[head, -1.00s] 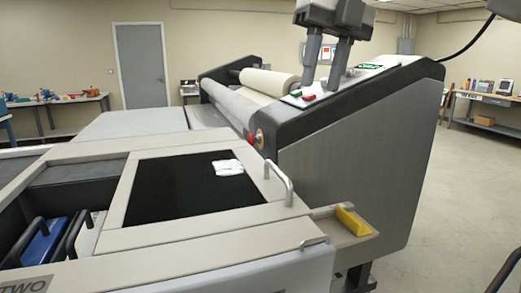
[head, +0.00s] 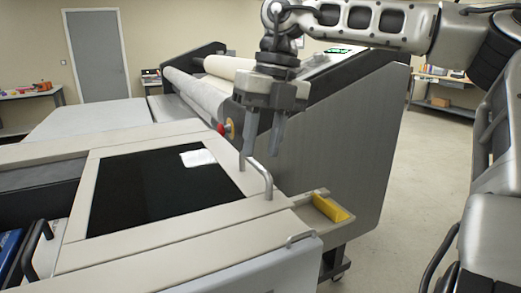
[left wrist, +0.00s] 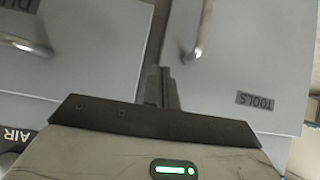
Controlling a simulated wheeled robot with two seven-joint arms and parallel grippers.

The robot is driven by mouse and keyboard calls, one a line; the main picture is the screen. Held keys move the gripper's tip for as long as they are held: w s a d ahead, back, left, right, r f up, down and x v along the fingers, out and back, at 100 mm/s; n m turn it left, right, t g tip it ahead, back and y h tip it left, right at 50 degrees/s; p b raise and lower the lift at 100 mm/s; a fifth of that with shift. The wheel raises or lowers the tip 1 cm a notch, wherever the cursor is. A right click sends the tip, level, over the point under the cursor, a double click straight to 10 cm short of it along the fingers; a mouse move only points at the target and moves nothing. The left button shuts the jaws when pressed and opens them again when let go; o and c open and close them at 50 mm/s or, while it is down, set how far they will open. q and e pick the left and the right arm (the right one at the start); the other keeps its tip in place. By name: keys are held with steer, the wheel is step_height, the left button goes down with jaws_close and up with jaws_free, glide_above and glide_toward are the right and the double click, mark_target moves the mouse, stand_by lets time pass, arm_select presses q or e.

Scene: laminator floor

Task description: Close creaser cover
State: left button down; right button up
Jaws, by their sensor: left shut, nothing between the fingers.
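The creaser cover (head: 82,208) appears to be a beige frame around a dark window, lying about flat on the machine's bed. A bent metal handle (head: 267,180) rises from its right side. My right gripper (head: 262,152) is open, fingers pointing down, just above and behind the handle in the picture. It looks empty; whether it touches the handle I cannot tell. My left gripper (left wrist: 161,85) shows only in the left wrist view. It is shut and empty, in front of grey panels with metal handles.
A white sheet (head: 198,158) lies on the dark window. A side tray (head: 305,212) with a yellow block (head: 331,209) sticks out to the right. The laminator's grey side panel (head: 340,150) stands behind. A panel in the left wrist view bears a TOOLS label (left wrist: 255,101). Floor at right is clear.

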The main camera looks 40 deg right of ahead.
steer(key=shift+w+a+f, duration=0.1)
steer(key=shift+a+f, duration=0.1)
steer(key=shift+f, duration=0.85)
jaws_close()
steer(key=shift+a, duration=0.1)
